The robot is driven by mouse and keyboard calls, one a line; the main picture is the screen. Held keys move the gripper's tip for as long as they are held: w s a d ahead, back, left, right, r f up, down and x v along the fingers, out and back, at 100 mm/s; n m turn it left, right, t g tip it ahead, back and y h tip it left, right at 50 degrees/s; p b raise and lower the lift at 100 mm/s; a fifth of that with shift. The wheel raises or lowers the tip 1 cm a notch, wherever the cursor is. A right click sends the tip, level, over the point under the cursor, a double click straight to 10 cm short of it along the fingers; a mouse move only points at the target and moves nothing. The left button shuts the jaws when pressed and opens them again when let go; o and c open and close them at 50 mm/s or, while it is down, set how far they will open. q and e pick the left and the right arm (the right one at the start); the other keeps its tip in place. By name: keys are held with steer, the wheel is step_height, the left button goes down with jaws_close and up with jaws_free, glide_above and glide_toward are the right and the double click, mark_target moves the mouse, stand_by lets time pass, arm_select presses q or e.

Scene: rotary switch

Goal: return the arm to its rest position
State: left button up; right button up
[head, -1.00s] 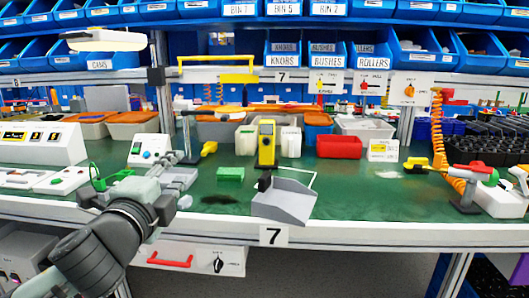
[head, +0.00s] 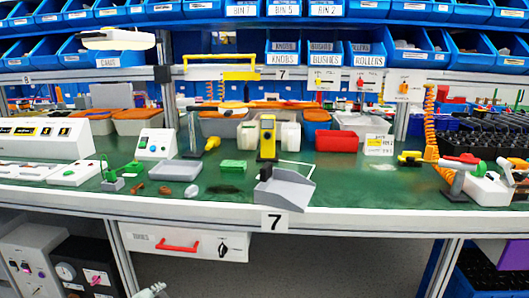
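Only a small light-grey piece of my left arm (head: 151,291) shows, at the bottom edge of the head view, left of centre, below the bench and in front of the dark space under it. It may be the gripper end; its fingers cannot be made out. It touches nothing that I can see. My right gripper is out of view. A black rotary switch (head: 223,248) sits on the white panel (head: 146,242) under the bench front, right of a red handle (head: 178,245). The switch is unobstructed, with small markings around it that are too small to read.
The green bench top (head: 345,188) holds a grey scoop-like tray (head: 284,190), a yellow device (head: 267,138), a red bin (head: 337,140) and a white control box (head: 156,146). Grey boxes with knobs (head: 35,262) stand under the bench at left. Open space lies below the bench centre.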

arm_select(q)
steer(key=s+a+f+n+g, duration=0.2)
steer(key=s+f+n+g, duration=0.1)
steer(key=s+f, duration=0.9)
steer(key=s+a+f+n+g, duration=0.1)
steer(key=s+f+n+g, duration=0.3)
steer(key=s+f, duration=0.9)
step_height(320, 180, down, 3)
steer(key=shift+s+a+r+n+g, duration=0.2)
steer(key=shift+s+a+n+g, duration=0.1)
steer(key=shift+a+g, duration=0.1)
steer(key=shift+w, duration=0.1)
